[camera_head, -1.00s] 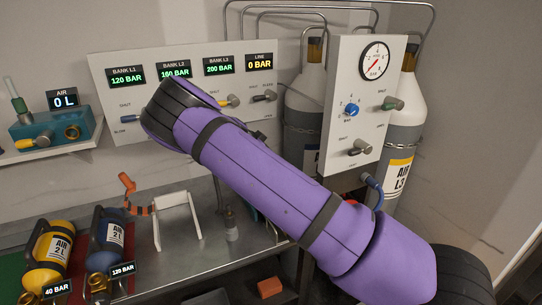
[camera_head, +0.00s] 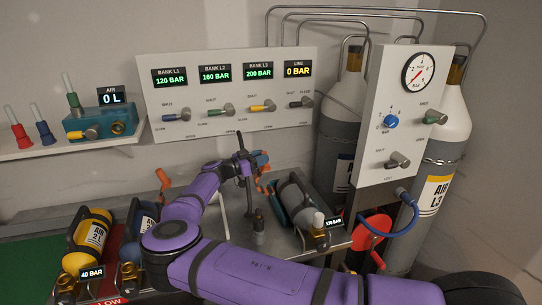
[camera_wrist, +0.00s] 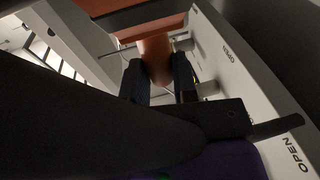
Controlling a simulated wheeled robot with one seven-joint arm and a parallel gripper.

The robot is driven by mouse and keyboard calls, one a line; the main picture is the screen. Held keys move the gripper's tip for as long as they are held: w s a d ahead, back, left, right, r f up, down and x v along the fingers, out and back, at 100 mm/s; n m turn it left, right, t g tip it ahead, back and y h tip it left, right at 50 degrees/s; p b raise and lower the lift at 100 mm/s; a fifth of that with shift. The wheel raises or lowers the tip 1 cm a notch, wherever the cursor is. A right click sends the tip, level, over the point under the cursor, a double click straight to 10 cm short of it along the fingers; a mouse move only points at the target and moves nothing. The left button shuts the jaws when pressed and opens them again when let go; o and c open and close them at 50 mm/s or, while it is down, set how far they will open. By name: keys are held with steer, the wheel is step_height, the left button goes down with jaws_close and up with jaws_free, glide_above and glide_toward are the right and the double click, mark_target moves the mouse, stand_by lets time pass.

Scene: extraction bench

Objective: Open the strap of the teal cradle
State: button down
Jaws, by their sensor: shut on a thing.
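The teal cradle (camera_head: 279,208) stands on the bench right of centre in the head view, with a dark grey cylinder (camera_head: 297,203) lying in it. An orange strap part (camera_head: 263,171) shows at the cradle's back left end, beside my gripper (camera_head: 243,166). In the wrist view my gripper's dark fingers (camera_wrist: 160,82) are shut on an orange handle (camera_wrist: 155,55), which looks like the strap's. A wider orange piece (camera_wrist: 148,25) spans above it. The strap's full run is hidden, so I cannot tell whether it is loose.
A yellow cylinder (camera_head: 92,238) and a blue one (camera_head: 146,224) lie at left, partly behind my arm. A valve panel (camera_head: 230,95) rises behind; a red disc (camera_head: 372,236) and blue hose (camera_head: 407,222) are at right.

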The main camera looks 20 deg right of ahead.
steer(key=shift+a+f+n+t+h, duration=0.2)
steer(key=shift+a+f+h, duration=0.1)
steer(key=shift+a+h, duration=0.3)
steer(key=shift+a+f+n+t+h, duration=0.1)
steer(key=shift+a+f+t+h, duration=0.2)
steer(key=shift+a, duration=0.45)
steer(key=c, duration=0.9)
jaws_free()
steer(key=shift+a, duration=0.1)
steer(key=v, duration=1)
steer(key=shift+a+f, duration=0.15)
steer(key=shift+a, duration=0.2)
